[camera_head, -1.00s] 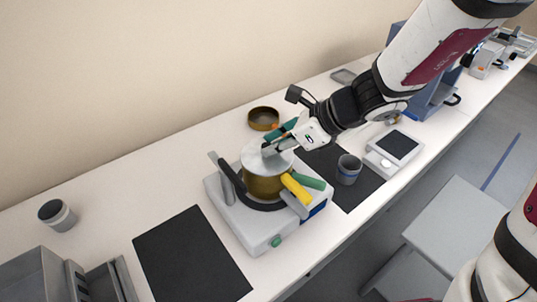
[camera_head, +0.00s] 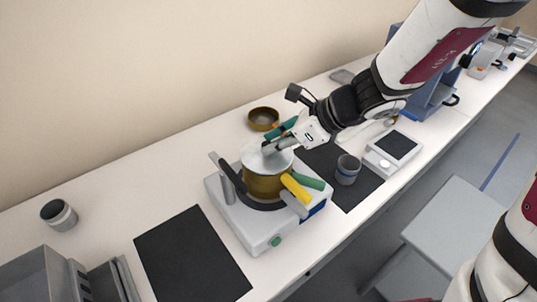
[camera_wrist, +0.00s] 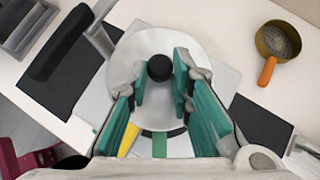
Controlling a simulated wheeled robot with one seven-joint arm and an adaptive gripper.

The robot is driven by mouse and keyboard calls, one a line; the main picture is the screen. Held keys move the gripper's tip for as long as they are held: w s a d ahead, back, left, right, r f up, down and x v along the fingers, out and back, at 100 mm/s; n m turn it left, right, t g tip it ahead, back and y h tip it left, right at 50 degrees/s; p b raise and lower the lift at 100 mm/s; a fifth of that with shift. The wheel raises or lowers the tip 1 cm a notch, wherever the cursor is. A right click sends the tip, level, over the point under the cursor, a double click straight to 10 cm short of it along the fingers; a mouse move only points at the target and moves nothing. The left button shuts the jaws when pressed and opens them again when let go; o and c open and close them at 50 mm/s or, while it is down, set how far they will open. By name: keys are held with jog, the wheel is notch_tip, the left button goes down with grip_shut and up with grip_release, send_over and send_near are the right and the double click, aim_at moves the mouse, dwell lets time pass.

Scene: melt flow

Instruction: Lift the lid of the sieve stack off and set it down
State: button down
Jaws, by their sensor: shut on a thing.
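The sieve stack (camera_head: 264,186) is a brass-coloured cylinder standing upright in a grey shaker machine (camera_head: 246,233). Its pale round lid (camera_head: 255,160) is on top, and I see no clear gap between them. In the wrist view the lid (camera_wrist: 160,42) is a white disc with a black knob (camera_wrist: 159,67) at its centre. My gripper (camera_head: 272,148) reaches down over the lid from the upper right. Its green-padded fingers (camera_wrist: 162,78) stand on either side of the knob, shut on it. The fingers hide part of the lid.
A brass sieve with an orange handle (camera_wrist: 278,40) lies behind the stack. A grey cup (camera_head: 347,170) and a scale (camera_head: 394,150) stand to the right. A dark mat (camera_head: 190,257) is bare at the front left. A black clamp arm (camera_head: 228,176) and yellow handle (camera_head: 295,189) flank the stack.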

jog(key=shift+r+p, duration=0.6)
jog(key=shift+r, duration=0.1)
jog(key=shift+r+p, duration=0.3)
jog(key=shift+r, duration=0.1)
jog(key=shift+r+p, duration=0.3)
